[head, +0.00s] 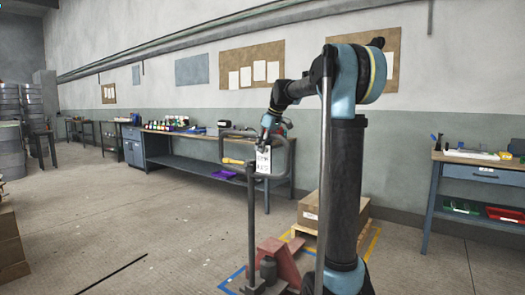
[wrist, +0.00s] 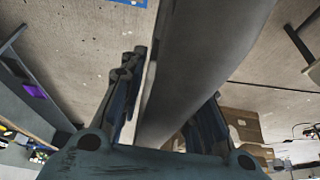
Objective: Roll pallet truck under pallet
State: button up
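The pallet truck (head: 280,262) has a red body and an upright dark post topped by a grey loop handle (head: 228,134). A white printed tag (head: 263,160) hangs at the handle. My gripper (head: 268,124) is at the upper right of the loop. In the wrist view a thick grey bar (wrist: 205,65) passes between the fingers of my gripper (wrist: 170,95), partly hiding the right one. Whether they press on it is unclear. The wooden pallet (head: 304,231), bearing a cardboard box (head: 308,212), stands behind the truck, partly hidden by my arm.
Yellow tape (head: 373,243) and blue tape (head: 228,283) mark the floor around the truck and pallet. A long workbench (head: 200,173) stands along the wall, and a blue bench (head: 480,172) stands at right. Cartons (head: 10,250) are at lower left. The floor at left is mostly clear.

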jog(key=shift+w+a+f, duration=0.1)
jog(key=shift+a+f, duration=0.05)
jog(key=shift+f, duration=0.3)
grip_shut()
jog(key=shift+w, duration=0.1)
